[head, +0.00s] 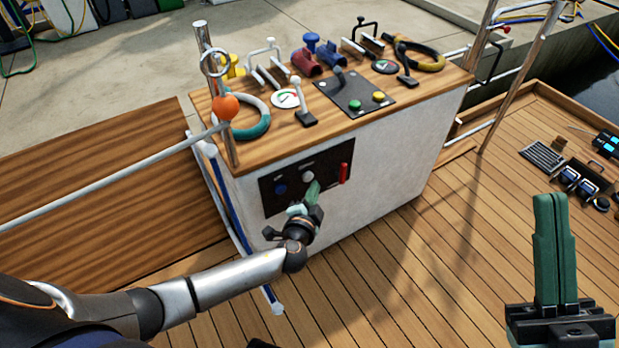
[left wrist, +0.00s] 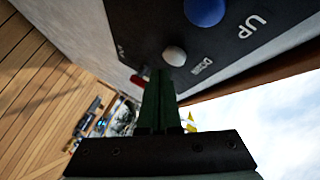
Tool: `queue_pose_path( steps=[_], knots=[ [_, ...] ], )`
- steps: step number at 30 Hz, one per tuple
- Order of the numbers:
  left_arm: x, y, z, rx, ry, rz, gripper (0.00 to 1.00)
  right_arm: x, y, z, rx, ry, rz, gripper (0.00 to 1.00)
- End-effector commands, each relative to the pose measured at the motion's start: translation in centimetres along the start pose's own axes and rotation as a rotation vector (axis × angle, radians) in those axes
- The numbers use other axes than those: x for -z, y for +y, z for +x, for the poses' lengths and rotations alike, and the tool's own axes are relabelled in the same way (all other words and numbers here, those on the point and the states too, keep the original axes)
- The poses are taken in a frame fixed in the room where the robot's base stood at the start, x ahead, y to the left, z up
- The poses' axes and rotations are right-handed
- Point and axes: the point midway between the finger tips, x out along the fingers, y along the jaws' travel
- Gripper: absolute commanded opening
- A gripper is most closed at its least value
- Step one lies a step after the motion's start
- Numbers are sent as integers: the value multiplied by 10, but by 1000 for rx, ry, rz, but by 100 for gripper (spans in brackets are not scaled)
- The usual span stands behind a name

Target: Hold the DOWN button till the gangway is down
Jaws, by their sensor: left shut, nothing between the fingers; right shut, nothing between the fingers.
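A dark control panel (head: 331,158) is on the front of the white console (head: 385,150). It carries a blue button (head: 280,189), a white button (head: 308,175) and a red lever (head: 343,173). In the left wrist view the blue button (left wrist: 204,10) is beside the label UP, and the white button (left wrist: 175,56) is beside DOWN. My left gripper (head: 312,190) is shut, its green fingertips (left wrist: 158,75) close to the white button; I cannot tell whether they touch it. My right gripper (head: 551,198) is shut and empty, over the deck. A wooden walkway (head: 110,215) lies left; I cannot tell whether it is the gangway.
The console top holds levers, winch-like handles, gauges and a plate with green and yellow buttons (head: 355,104). A metal post with an orange ball (head: 225,107) and a rail stand at the console's left corner. Electronics (head: 580,180) lie on the right deck. The middle deck is clear.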

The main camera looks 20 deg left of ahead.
Motion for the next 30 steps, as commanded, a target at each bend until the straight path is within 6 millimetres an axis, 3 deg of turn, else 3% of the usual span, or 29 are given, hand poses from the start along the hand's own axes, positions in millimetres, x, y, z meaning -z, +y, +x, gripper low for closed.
queue_pose_path(
  steps=[30],
  knots=[
    [-7,-6,9,0,-1,1,0,-4,-2,-4,0,1,2,0]
  ],
)
